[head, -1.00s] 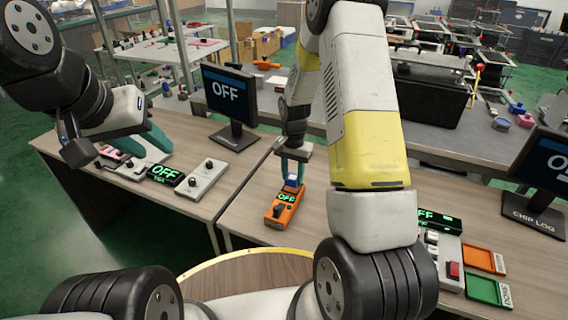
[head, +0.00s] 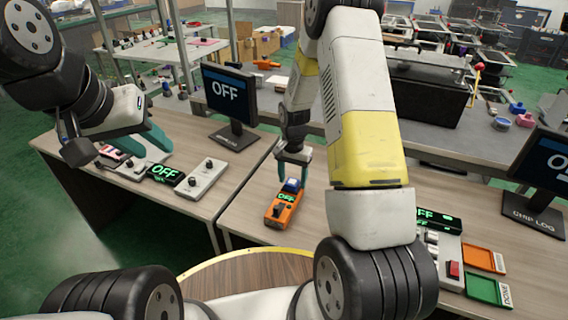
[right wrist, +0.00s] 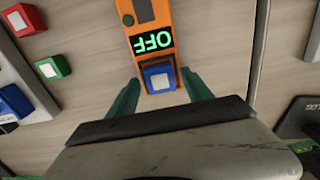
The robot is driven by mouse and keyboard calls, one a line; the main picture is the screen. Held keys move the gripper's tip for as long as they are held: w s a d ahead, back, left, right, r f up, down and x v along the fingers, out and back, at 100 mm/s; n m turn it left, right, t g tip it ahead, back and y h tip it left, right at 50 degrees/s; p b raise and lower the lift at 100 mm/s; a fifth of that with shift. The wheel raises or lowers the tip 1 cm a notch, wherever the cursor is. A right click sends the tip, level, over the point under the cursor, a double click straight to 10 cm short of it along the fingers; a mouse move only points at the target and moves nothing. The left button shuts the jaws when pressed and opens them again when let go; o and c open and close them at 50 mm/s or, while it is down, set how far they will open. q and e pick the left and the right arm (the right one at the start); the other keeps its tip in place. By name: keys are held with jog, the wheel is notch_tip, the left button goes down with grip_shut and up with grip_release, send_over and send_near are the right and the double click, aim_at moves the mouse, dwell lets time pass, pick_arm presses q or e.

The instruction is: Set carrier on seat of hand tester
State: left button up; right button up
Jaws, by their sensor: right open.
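The orange hand tester (head: 280,212) lies on the right-hand wooden table, its green display reading OFF; it also shows in the right wrist view (right wrist: 149,18). The small blue carrier (head: 291,186) with a pale top sits at the seat end of the tester, and in the right wrist view the carrier (right wrist: 159,79) looks square inside the dark seat frame. My right gripper (head: 293,172) is open, its teal fingers apart on either side of the carrier. My left gripper (head: 150,140) hangs over the left table, away from the tester; its jaw gap is unclear.
An OFF monitor (head: 229,97) stands behind left, a CHIP LOG monitor (head: 540,175) at right. A control box (head: 440,245), orange tray (head: 485,259) and green DONE tray (head: 488,289) lie right of the tester. The tabletop around the tester is mostly clear.

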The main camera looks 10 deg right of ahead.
notch_tip(320, 180, up, 12)
jog(key=f, duration=0.1)
notch_tip(320, 180, up, 16)
jog(key=n+t+y, duration=0.1)
jog(key=n+t, duration=0.2)
send_over(292, 181)
jog(key=s, duration=0.9)
jog(key=s+a+r+n+t, duration=0.1)
jog(key=s+r+n, duration=0.1)
jog(key=s, duration=0.5)
jog(key=s+a+r+n+t+y, duration=0.1)
jog(key=s+r+n+t, duration=0.1)
jog(key=s+r, duration=0.3)
jog(key=s, duration=0.3)
jog(key=shift+s, duration=0.2)
